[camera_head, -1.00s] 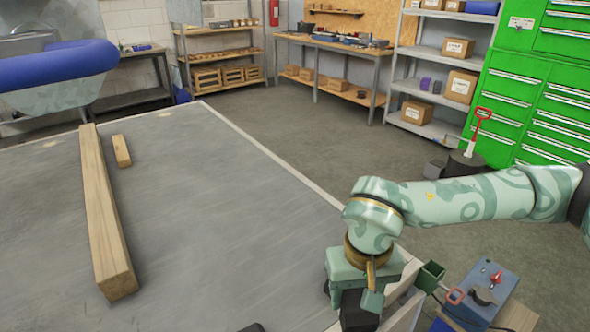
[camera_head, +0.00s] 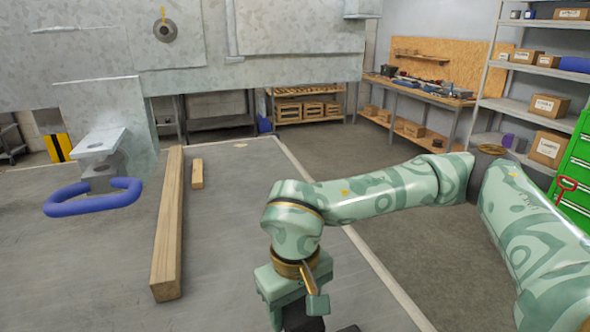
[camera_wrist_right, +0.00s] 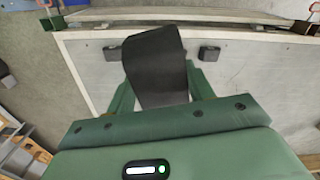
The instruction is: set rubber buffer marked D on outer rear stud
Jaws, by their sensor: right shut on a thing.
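My right gripper (camera_head: 302,316) is at the bottom of the head view, over the grey surface, with its fingers pointing down. In the right wrist view it is shut on a black block (camera_wrist_right: 155,68), which looks like the rubber buffer. No letter shows on its visible face. The block is partly cut off in the head view. The pale galvanised trailer frame (camera_head: 290,32) spans the upper left, with a round disc (camera_head: 165,30) on one plate. I cannot make out which part is the outer rear stud. My left gripper is not in view.
A long wooden beam (camera_head: 169,225) and a short wood piece (camera_head: 197,173) lie left of my gripper. A blue loop (camera_head: 95,200) sits by a metal bracket (camera_head: 98,143). Two small dark blocks, left (camera_wrist_right: 112,53) and right (camera_wrist_right: 208,54), flank the held block.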

